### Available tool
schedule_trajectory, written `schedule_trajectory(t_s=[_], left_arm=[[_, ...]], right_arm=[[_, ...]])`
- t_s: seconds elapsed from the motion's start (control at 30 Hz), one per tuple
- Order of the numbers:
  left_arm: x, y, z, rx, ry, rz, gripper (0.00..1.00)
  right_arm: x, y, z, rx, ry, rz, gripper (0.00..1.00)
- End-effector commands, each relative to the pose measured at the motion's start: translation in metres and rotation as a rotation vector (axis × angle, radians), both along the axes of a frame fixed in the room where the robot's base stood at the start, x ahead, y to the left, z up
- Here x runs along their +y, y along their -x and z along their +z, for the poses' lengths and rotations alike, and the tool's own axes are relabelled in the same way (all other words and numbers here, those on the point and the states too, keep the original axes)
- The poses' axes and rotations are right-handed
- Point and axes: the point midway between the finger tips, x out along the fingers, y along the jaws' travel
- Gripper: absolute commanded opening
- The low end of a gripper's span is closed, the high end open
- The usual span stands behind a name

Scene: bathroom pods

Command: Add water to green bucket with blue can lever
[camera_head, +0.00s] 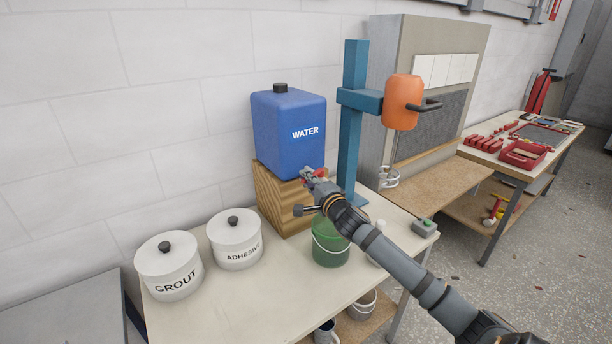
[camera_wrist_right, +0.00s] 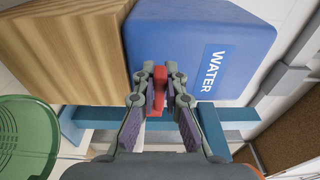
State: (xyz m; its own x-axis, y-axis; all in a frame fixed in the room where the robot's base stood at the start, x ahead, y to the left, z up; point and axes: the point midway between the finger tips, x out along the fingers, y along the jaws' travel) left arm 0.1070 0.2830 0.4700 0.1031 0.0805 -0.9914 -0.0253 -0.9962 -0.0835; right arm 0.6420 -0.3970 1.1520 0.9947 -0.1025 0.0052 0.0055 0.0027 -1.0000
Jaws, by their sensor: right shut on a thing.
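The blue water can (camera_head: 290,130), labelled WATER, stands on a wooden block (camera_head: 278,200) on the table. My right gripper (camera_head: 310,176) is at the can's lower front edge. In the right wrist view the gripper (camera_wrist_right: 160,92) is shut on a small red lever (camera_wrist_right: 160,78) at the can's face. The green bucket (camera_head: 330,250) stands on the table below, partly hidden by my right arm. Its green rim also shows in the right wrist view (camera_wrist_right: 28,100). The bucket's inside is not clear in the head view. My left gripper is not in view.
White GROUT (camera_head: 168,268) and ADHESIVE (camera_head: 234,242) pots stand on the table (camera_head: 250,305) to the left. A teal stand (camera_head: 352,130) with an orange mixer (camera_head: 401,103) rises right of the can.

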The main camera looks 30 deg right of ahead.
Motion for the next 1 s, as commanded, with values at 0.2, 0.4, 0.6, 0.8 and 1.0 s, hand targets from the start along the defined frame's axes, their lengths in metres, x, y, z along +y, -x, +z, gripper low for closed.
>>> schedule_trajectory(t_s=[0.2,0.4,0.6,0.8,1.0], left_arm=[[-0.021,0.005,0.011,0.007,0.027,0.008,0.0],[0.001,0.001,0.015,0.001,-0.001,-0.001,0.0],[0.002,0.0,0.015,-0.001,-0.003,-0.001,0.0],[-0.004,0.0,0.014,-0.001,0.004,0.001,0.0],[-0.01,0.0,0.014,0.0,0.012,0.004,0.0]], right_arm=[[-0.005,0.009,-0.001,0.014,0.009,0.125,0.0],[-0.006,0.014,-0.001,0.01,0.004,0.208,0.0],[-0.006,0.015,-0.001,0.006,0.0,0.217,0.0],[-0.006,0.015,-0.001,0.006,0.001,0.217,0.19],[-0.006,0.015,-0.001,0.005,0.002,0.217,0.34]])
